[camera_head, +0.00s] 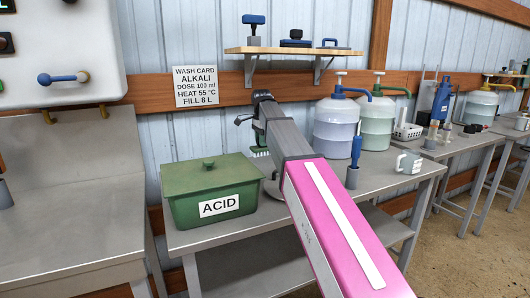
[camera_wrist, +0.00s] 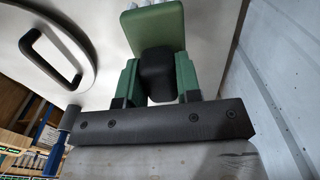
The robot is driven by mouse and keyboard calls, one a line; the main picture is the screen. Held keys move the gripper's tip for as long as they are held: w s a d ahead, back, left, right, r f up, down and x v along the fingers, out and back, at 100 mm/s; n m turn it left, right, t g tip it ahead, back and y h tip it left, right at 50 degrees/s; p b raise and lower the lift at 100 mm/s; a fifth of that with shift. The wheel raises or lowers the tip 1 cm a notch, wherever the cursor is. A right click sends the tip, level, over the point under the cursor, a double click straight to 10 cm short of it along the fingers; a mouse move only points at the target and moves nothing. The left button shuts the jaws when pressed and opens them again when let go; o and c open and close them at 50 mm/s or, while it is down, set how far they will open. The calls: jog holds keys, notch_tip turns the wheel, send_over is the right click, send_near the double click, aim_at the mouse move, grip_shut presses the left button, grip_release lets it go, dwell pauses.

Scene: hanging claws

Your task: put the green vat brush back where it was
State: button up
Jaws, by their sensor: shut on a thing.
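The green vat brush (camera_head: 259,139) is in front of the wall, above the back of the bench and just right of the green ACID box. Its pale bristles point down in the head view. In the wrist view the green brush head (camera_wrist: 155,27) is at the top, with a dark block (camera_wrist: 157,75) below it between the green-sided jaws. My gripper (camera_head: 254,118) is shut on the brush and holds it above the bench. It also shows in the wrist view (camera_wrist: 158,82). My arm hides part of the bench and wall behind it.
The green ACID box (camera_head: 188,187) stands on the bench (camera_head: 250,232). A shelf (camera_head: 292,50) with blue and dark tools is above. A wash card (camera_head: 195,86) hangs on the wall.

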aim_at(265, 151)
jog(key=shift+w+d+f, duration=0.35)
jog(key=shift+d+f, duration=0.25)
jog(key=shift+d, duration=0.2)
jog(key=shift+f, duration=1.9)
jog(key=shift+f, duration=0.1)
jog(key=o, duration=0.9)
notch_tip(265, 151, up, 12)
jog(key=shift+r, duration=0.1)
